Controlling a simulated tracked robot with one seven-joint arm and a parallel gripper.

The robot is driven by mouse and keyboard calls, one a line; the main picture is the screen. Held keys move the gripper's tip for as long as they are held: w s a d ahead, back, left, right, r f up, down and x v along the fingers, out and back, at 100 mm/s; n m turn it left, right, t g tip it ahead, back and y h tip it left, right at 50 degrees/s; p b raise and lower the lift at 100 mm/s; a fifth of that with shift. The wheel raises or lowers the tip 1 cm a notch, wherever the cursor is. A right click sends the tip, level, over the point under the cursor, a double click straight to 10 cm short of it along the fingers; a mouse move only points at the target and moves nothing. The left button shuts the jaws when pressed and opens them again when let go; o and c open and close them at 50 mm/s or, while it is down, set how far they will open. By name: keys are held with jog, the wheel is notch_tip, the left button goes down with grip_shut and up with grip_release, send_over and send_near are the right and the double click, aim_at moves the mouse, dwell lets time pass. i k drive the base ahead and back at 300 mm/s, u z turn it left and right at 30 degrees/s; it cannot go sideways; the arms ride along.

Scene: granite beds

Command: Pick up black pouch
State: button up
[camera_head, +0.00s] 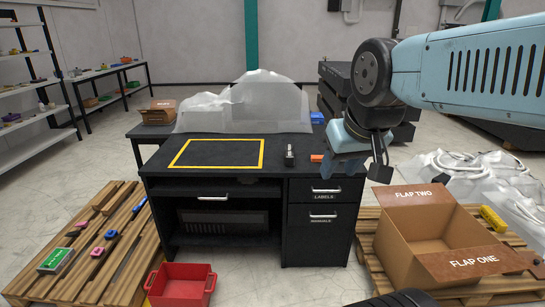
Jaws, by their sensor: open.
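I cannot make out a black pouch for certain in the head view. A small dark upright item with a pale part (290,155) stands on the black desk (215,178), right of a yellow outlined square; I cannot tell what it is. My gripper (358,168) hangs from the light blue arm over the desk's right end. It is open, with nothing seen between its fingers. It hides part of the desk's right corner. A small orange item (316,158) lies just left of it.
An open cardboard box (415,262) sits on a pallet at right. A red bin (180,287) stands on the floor in front. The left pallet (125,275) holds several small items. Translucent sheeting (265,105) covers something behind the desk. The yellow square (220,153) is empty.

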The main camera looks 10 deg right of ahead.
aim_at(288, 154)
jog(key=u, duration=0.45)
jog(key=i, duration=1.05)
jog(key=z, duration=0.4)
